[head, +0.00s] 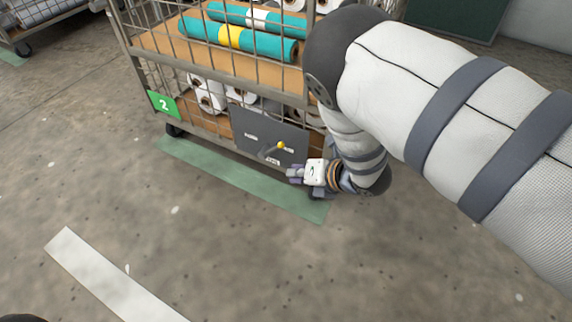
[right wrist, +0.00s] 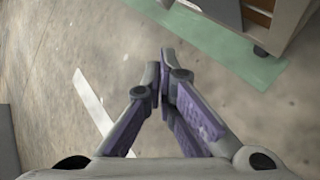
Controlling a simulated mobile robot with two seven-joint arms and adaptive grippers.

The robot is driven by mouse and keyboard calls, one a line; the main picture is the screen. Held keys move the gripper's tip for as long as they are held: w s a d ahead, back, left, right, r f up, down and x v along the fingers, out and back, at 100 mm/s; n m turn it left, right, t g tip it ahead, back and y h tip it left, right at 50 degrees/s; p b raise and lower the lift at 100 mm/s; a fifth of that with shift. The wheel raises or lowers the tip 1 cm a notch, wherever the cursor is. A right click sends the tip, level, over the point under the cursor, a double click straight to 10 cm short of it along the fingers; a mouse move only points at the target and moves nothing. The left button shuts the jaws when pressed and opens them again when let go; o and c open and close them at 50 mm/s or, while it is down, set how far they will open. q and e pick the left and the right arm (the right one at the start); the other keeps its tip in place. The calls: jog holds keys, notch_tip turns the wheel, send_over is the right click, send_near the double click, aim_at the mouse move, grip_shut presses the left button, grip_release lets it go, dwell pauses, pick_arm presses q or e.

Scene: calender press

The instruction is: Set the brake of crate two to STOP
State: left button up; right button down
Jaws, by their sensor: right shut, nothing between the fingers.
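Crate two (head: 125,42) is a wire roll cage with a green label "2" (head: 163,104) on its lower left corner. A dark grey brake plate (head: 245,128) is fixed low on its near side. A lever with a yellow knob (head: 281,145) is on the plate, the knob towards the plate's right part. Small labels on the plate are too small to read. My right gripper (head: 292,174) is just below and right of the lever, apart from the knob. Its fingers are shut and empty in the right wrist view (right wrist: 163,70). My left gripper is not in view.
Crate two holds teal rolls (head: 240,38) on its upper shelf and white rolls (head: 207,92) below. A green floor strip (head: 235,178) runs along its foot. A white floor stripe (head: 105,280) lies nearer. Another cage (head: 45,12) stands at the upper left. The floor in front is clear.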

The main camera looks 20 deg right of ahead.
pick_arm(q)
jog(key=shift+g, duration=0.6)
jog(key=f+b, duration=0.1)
jog(key=b, duration=0.1)
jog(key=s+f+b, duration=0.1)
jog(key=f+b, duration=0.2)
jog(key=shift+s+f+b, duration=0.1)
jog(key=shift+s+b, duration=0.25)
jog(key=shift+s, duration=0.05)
pick_arm(e)
jog(key=w+f, duration=0.4)
jog(key=w, duration=0.5)
jog(key=shift+w+a+f, duration=0.15)
jog(key=shift+w+a, duration=0.05)
jog(key=shift+a, duration=0.25)
